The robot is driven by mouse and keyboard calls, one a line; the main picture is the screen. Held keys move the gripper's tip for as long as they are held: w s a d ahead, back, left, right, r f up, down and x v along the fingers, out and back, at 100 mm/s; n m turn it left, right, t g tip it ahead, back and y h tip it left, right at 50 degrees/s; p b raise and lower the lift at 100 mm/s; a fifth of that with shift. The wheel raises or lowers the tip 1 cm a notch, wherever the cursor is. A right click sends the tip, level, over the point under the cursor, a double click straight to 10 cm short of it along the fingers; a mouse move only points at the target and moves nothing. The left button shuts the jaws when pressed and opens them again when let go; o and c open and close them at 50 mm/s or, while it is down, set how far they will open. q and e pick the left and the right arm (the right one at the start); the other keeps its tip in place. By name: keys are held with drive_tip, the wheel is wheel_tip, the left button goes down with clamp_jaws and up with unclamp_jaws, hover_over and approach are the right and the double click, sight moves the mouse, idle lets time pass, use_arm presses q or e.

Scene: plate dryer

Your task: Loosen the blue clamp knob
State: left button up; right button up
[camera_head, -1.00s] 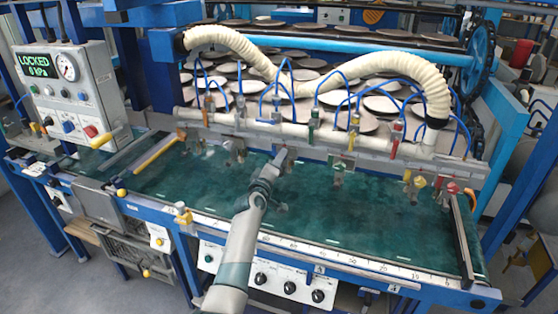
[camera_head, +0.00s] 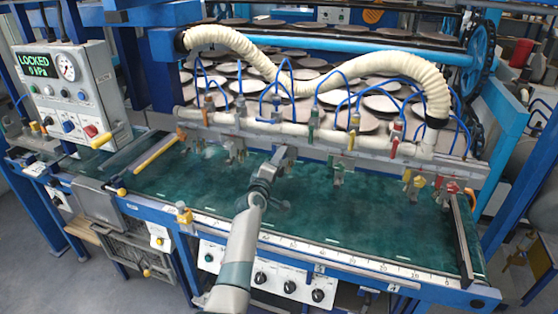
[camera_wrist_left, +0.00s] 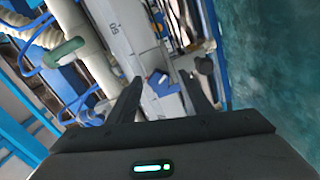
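The blue clamp knob (camera_wrist_left: 158,84) shows in the left wrist view on a grey clamp bar marked with a number. It sits between the two dark fingertips of my left gripper (camera_wrist_left: 162,78). The fingers are spread, with a gap visible on both sides of the knob. I cannot tell how far ahead of the fingertips it is. In the head view my left gripper (camera_head: 279,155) reaches over the green bed to the front of the clamp bar, and it hides the knob there. My right gripper is in neither view.
Several coloured valves and blue hoses line the white pipe (camera_head: 300,132) above the bar. A green handle (camera_wrist_left: 66,50) is close by in the wrist view. The green bed (camera_head: 330,215) is open in front.

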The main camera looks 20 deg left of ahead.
use_arm(q)
drive_tip(key=shift+s+r, duration=0.1)
drive_tip(key=shift+s, duration=0.05)
drive_tip(key=s+p, duration=0.8)
drive_tip(key=s, duration=0.9)
drive_tip(key=shift+a+p, duration=0.3)
